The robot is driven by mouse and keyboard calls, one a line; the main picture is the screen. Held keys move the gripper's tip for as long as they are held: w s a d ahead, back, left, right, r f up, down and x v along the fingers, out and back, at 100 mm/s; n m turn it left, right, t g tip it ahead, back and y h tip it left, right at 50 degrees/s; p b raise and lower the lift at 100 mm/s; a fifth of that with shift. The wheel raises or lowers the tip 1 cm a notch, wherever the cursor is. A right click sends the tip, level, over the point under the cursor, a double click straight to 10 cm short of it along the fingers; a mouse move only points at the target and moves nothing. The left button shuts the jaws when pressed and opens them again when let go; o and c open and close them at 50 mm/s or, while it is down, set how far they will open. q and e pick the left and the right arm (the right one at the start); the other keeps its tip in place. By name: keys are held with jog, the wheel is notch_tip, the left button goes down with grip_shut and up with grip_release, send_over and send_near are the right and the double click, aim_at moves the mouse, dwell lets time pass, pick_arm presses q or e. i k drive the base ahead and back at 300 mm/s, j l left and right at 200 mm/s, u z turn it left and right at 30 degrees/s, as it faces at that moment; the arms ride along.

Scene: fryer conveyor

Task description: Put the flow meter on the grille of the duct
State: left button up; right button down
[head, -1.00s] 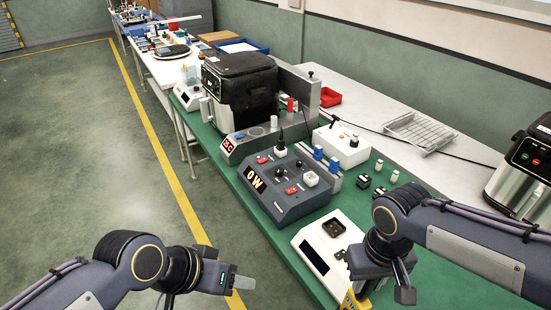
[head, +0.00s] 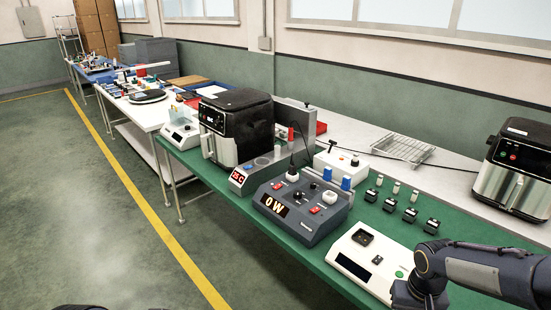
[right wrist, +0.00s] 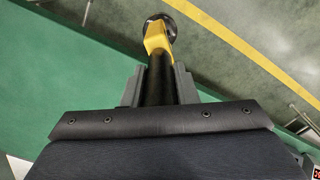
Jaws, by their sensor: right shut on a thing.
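My right gripper (right wrist: 159,78) is shut on the flow meter (right wrist: 156,42) in the right wrist view. The meter has a black shaft between the fingers, a yellow body and a round black end, and it points away from the wrist. Green surface lies below it on the left and grey floor on the right. In the head view my right arm enters at the lower right, and its gripper and the meter are cut off by the bottom edge. My left gripper is out of view. I cannot pick out the duct or its grille with certainty.
The green bench holds a wattmeter box (head: 301,208), a white scale-like device (head: 372,262), a white box (head: 341,165), several small black blocks and an air fryer (head: 236,127). A wire rack (head: 403,147) and another fryer (head: 516,170) stand behind. Floor at left is clear.

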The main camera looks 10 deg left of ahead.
aim_at(263, 161)
jog(key=i+j, duration=0.15)
jog(key=j, duration=0.2)
jog(key=i+j, duration=0.2)
jog(key=j, duration=0.2)
jog(key=i+j, duration=0.15)
jog(key=j, duration=0.2)
jog(key=i+j, duration=0.2)
jog(key=j, duration=0.2)
jog(key=i+j, duration=0.15)
jog(key=j, duration=0.2)
jog(key=i+j, duration=0.15)
jog(key=j, duration=0.25)
jog(key=i+j, duration=0.2)
jog(key=j, duration=0.15)
